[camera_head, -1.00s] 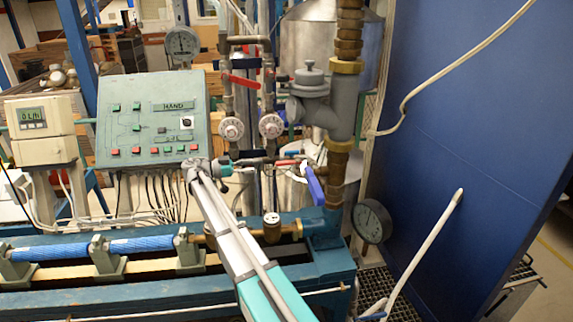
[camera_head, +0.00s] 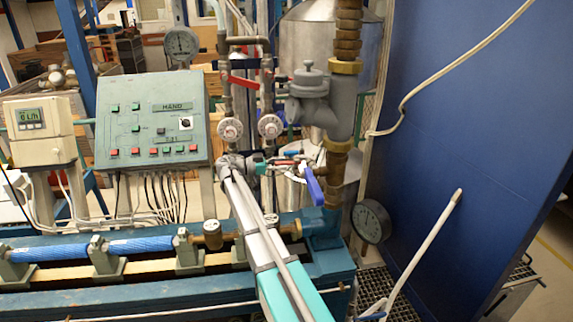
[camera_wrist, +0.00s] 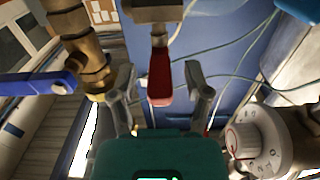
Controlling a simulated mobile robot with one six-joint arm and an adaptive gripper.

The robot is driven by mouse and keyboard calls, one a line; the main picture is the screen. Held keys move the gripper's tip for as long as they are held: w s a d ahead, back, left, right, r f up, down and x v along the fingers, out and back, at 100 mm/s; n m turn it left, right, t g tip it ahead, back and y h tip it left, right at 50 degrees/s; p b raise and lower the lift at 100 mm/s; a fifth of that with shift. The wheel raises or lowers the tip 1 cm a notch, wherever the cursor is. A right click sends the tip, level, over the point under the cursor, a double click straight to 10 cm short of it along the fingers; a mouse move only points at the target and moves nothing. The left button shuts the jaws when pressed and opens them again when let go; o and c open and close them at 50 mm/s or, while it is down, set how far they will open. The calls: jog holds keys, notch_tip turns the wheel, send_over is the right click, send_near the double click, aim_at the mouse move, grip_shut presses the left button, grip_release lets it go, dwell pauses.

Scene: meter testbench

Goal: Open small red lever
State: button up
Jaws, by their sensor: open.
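The small red lever (camera_wrist: 160,76) hangs from a grey valve body (camera_wrist: 153,10) in the wrist view, at the upper middle. My gripper (camera_wrist: 159,72) is open, with one finger on each side of the lever in this view. Gaps show between the lever and both fingers; I cannot tell how deep the lever lies between them. In the head view, my gripper (camera_head: 284,168) is beside the pipework, left of the blue lever (camera_head: 313,187). A small red part (camera_head: 285,162) shows there, partly hidden by my gripper.
The blue lever and brass pipe (camera_wrist: 85,50) stand close on the left in the wrist view. A round white dial knob (camera_wrist: 258,140) is at lower right. A larger red handle (camera_head: 245,82) is higher up. A blue panel (camera_head: 470,130) stands at right.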

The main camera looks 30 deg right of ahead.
jog(key=shift+x, duration=1.1)
grip_shut()
